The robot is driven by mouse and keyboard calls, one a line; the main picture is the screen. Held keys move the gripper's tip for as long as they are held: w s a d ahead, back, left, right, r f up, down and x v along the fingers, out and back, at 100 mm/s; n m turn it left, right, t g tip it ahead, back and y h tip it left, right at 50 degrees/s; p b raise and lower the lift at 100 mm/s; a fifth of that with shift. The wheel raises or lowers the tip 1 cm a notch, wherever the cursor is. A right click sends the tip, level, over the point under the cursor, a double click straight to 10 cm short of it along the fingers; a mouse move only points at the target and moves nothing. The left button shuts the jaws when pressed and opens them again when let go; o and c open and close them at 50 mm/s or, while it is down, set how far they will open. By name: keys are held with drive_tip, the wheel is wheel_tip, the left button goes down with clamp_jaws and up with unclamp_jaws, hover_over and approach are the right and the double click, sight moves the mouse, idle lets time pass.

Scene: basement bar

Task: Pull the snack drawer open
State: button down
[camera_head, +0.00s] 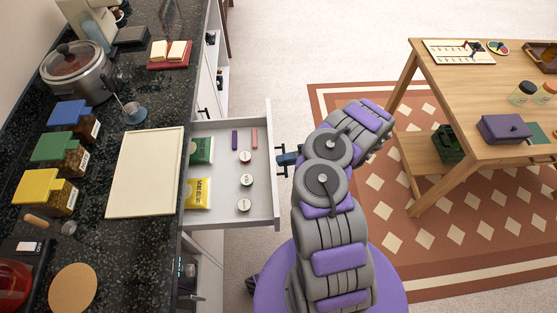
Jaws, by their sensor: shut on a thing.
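The white snack drawer (228,212) stands pulled out from under the dark counter, at the middle left of the head view. Inside it lie a green packet, a yellow packet, a purple bar, a pink bar and several small round-lidded containers. A dark handle (281,160) is on its front face, at the right. My gripper (286,159) is at this handle and shut on it. The arm partly hides the gripper, and the fingertips are small in view.
The dark counter (140,240) carries a cream board (146,172), a steel cooker (77,73) and several jars with coloured lids. A wooden table (450,95) stands at the right on a patterned rug (400,245). Pale floor (285,60) lies clear between counter and table.

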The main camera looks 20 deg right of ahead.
drive_tip(key=shift+s+f, duration=0.1)
drive_tip(key=shift+f, duration=0.15)
drive_tip(key=c, duration=1.3)
unclamp_jaws()
drive_tip(key=shift+r, duration=0.1)
drive_tip(key=shift+d, duration=0.1)
drive_tip(key=p+v, duration=0.1)
drive_tip(key=v, duration=1.6)
drive_tip(key=shift+d+p, duration=0.15)
drive_tip(key=shift+p, duration=0.2)
